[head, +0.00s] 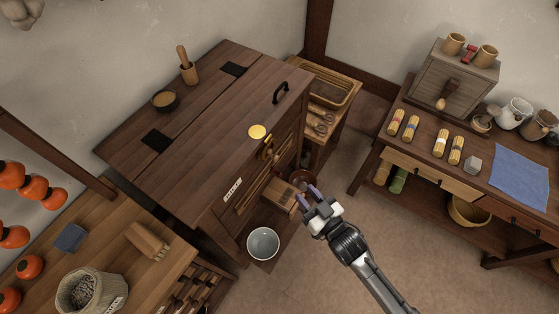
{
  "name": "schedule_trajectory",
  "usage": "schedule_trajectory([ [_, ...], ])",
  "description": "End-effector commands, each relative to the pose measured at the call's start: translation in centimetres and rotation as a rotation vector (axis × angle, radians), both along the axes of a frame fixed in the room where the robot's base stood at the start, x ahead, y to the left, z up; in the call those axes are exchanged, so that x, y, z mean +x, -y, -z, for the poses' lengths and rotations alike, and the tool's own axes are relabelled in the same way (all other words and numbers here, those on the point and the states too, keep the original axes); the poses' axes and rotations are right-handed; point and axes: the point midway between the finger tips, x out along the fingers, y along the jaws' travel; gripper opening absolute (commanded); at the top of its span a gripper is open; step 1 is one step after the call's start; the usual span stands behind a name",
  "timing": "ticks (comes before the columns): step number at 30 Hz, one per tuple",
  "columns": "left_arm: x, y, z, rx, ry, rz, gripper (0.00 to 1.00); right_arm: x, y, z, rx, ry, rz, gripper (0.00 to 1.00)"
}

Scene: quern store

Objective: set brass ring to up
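A dark wooden chest (212,115) stands left of centre with its lid down. A brass fitting (265,149), which looks like the brass ring, is on its front face just below the lid edge; its exact position is too small to tell. A bright yellow round piece (257,132) lies at the lid's front edge just above it. My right gripper (309,192) is in front of the chest, to the lower right of the brass fitting and apart from it. Its two purple fingers are spread with nothing visible between them. My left gripper is out of view.
A grey bowl (263,243) and a small wooden box (281,195) are low at the chest's front. A side table (424,160) stands right; floor between is clear.

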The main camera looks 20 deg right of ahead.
Motion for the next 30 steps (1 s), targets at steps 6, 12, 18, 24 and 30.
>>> schedule_trajectory([
  [6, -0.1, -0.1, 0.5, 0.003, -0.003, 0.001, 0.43, 3.4, -0.7, 0.0, 0.003, 0.0, 0.001, 0.32],
  [12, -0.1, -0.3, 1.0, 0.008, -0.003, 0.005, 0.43, 7.1, -1.6, 0.1, 0.003, -0.002, 0.0, 0.32],
  [18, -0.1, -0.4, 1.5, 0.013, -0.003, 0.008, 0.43, 10.1, -2.3, 0.1, 0.002, -0.002, 0.001, 0.32],
  [24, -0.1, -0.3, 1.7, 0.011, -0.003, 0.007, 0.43, 12.0, -2.7, 0.1, 0.002, -0.004, 0.0, 0.32],
  [30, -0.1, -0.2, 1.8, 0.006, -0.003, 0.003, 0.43, 12.7, -2.9, 0.1, 0.002, -0.006, 0.0, 0.32],
])
